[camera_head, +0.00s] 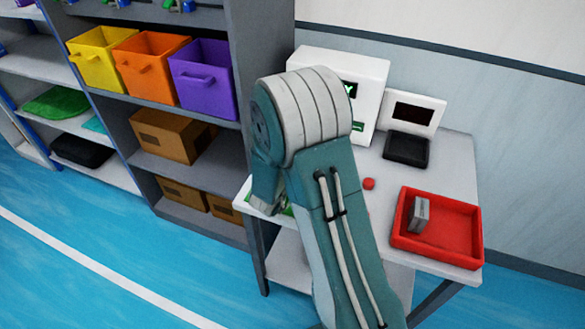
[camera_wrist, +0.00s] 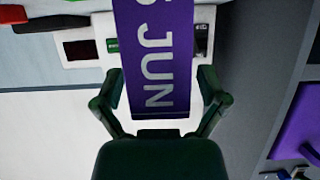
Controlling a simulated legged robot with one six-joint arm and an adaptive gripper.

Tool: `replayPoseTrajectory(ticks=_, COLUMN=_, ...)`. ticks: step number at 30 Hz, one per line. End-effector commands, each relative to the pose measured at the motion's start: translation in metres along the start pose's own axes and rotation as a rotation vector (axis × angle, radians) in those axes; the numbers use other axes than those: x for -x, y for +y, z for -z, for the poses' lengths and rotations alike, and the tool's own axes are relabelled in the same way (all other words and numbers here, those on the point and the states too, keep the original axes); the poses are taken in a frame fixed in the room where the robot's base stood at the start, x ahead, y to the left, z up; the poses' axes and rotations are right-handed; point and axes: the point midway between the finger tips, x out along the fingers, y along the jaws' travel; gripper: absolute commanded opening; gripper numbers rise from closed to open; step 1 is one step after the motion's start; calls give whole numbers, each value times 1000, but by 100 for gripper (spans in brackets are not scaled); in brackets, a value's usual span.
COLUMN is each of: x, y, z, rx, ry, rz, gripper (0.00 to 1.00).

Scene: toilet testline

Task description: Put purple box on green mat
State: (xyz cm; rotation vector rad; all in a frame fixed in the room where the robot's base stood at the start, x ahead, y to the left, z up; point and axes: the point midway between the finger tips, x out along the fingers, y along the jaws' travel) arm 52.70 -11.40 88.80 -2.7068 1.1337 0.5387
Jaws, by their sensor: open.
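A purple box (camera_wrist: 155,60) with pale lettering that reads partly "JUN" shows in the wrist view, in line with my gripper (camera_wrist: 160,86). My gripper is open, with one dark green finger on each side of the box's near end. I cannot tell whether either finger touches it. In the head view my arm hides the gripper and this box. A small green patch (camera_head: 286,209) shows beside my arm at the table's left end, mostly hidden; I cannot tell if it is the green mat. A folded green cloth (camera_head: 56,103) lies on a left shelf.
A purple bin (camera_head: 203,78) stands on the shelf beside orange (camera_head: 150,67) and yellow (camera_head: 96,58) bins, with cardboard boxes (camera_head: 172,137) below. The table (camera_head: 455,160) holds a white device (camera_head: 372,75), a screen unit (camera_head: 413,112) and a red tray (camera_head: 440,250) with a grey item.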

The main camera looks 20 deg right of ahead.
Motion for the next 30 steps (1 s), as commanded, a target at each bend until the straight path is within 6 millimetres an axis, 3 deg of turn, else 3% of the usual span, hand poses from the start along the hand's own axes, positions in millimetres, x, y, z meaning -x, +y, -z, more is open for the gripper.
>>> replayPoseTrajectory(ticks=5, x=16, y=-3, z=0, rx=4, ry=3, rz=3, gripper=92)
replayPoseTrajectory(ticks=18, x=102, y=-2, z=0, rx=3, ry=1, rz=5, gripper=92)
replayPoseTrajectory(ticks=26, x=123, y=-5, z=3, rx=-6, ry=-7, rz=19, gripper=92)
replayPoseTrajectory(ticks=30, x=132, y=-24, z=18, rx=-52, ry=-73, rz=148, gripper=92)
